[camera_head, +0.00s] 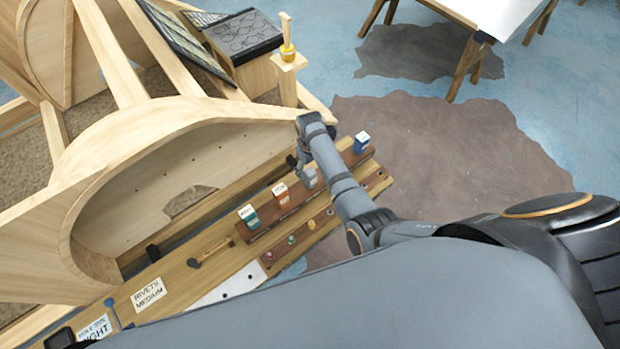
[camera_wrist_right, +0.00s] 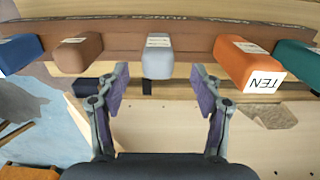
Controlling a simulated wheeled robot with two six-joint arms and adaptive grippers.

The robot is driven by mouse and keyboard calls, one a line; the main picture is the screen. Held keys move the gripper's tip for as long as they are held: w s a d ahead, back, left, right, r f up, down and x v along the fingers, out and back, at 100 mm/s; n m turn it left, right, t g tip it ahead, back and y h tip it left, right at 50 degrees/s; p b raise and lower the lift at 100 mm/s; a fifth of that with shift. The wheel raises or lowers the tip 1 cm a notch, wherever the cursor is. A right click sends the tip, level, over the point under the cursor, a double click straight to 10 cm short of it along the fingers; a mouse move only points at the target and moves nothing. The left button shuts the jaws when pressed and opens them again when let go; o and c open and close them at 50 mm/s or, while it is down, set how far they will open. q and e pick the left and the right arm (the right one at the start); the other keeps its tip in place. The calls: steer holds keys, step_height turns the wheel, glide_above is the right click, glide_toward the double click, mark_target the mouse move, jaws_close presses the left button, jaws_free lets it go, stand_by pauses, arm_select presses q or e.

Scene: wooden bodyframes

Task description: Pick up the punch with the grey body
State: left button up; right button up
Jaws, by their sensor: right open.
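The punch with the grey body (camera_wrist_right: 157,57) stands in the rack in the right wrist view, between an orange punch (camera_wrist_right: 248,64) and a brown punch (camera_wrist_right: 78,54). It also shows in the head view (camera_head: 309,178), partly beside my right arm. My right gripper (camera_wrist_right: 158,80) is open and empty, one finger to each side of the grey punch's line. The fingertips look close to it, and I see no contact. In the head view my right gripper (camera_head: 300,160) is small, beside the rack. My left gripper is not in view.
The dark wooden rack (camera_wrist_right: 120,28) also holds a teal punch (camera_wrist_right: 298,62) and a blue punch (camera_wrist_right: 16,54). In the head view, a wooden frame (camera_head: 180,125) rises behind the rack. A small hammer (camera_head: 210,252) and a rivets label (camera_head: 149,294) lie on the bench.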

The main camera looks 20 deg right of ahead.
mark_target(310, 172)
steer(key=f+b, duration=0.5)
steer(key=shift+w, duration=0.3)
steer(key=shift+r, duration=0.15)
jaws_close()
